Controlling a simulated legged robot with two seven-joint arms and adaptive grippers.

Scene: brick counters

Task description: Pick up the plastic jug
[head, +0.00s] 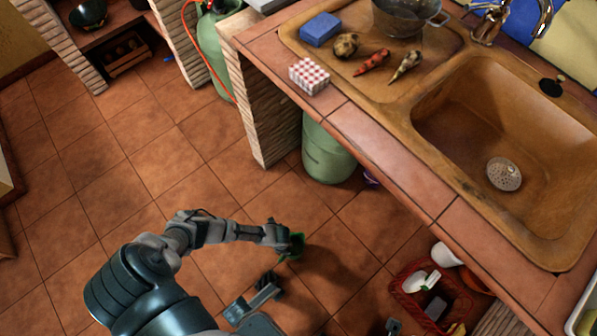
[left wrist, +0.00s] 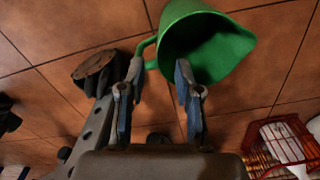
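The green plastic jug (left wrist: 205,45) is on the tiled floor, its wide mouth turned toward the camera in the left wrist view. In the head view only a small part of the jug (head: 294,246) shows beyond my left gripper (head: 284,240). In the left wrist view my left gripper (left wrist: 160,75) is open, its two fingers apart. The jug's handle lies by the left finger, at the gap between the fingertips; I cannot tell whether they touch. The right finger overlaps the jug's near edge.
A red crate (head: 407,298) with bottles stands on the floor at the right; the crate (left wrist: 248,140) also shows in the left wrist view. The floor left of my arm is clear.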

